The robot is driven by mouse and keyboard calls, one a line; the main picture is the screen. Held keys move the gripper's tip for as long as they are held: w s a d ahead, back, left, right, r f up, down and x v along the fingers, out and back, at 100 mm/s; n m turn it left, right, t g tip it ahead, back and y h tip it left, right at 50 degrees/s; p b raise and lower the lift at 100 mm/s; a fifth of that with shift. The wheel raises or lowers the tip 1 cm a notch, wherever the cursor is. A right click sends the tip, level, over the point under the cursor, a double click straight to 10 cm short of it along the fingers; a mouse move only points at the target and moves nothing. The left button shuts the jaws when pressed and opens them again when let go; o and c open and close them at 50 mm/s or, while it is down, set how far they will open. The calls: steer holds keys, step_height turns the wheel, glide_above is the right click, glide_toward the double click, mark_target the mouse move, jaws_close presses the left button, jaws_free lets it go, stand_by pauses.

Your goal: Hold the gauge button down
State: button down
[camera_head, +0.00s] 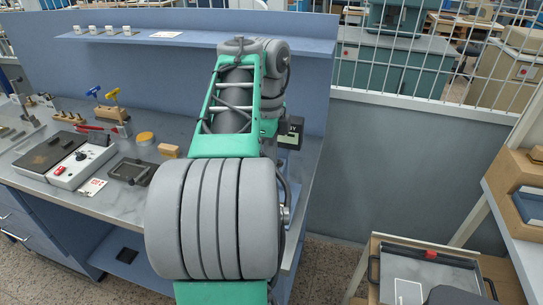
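A dark boxy device with a small lit display (291,133), which looks like the gauge, stands at the right end of the workbench. My arm covers its left part. I cannot make out a button on it. My green and grey arm fills the middle of the picture and reaches over the bench. My gripper is hidden behind the arm, so I cannot see its fingers or whether it touches the device.
The bench top (128,203) holds a white control box (83,166) with a red knob, a dark plate (50,152), a small dark tray (132,171) and yellow- and blue-handled tools. A shelf (180,37) runs above. A cart tray (425,270) stands lower right.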

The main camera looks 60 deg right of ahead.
step_height(320, 180, down, 2)
steer(key=shift+f+b, duration=0.15)
steer(key=shift+b, duration=0.3)
steer(key=shift+a, duration=0.15)
steer(key=shift+s+f, duration=0.1)
steer(key=shift+f, duration=0.1)
step_height(320, 180, up, 15)
steer(key=p, duration=1.3)
steer(key=shift+w+r, duration=0.2)
steer(key=shift+w, duration=0.15)
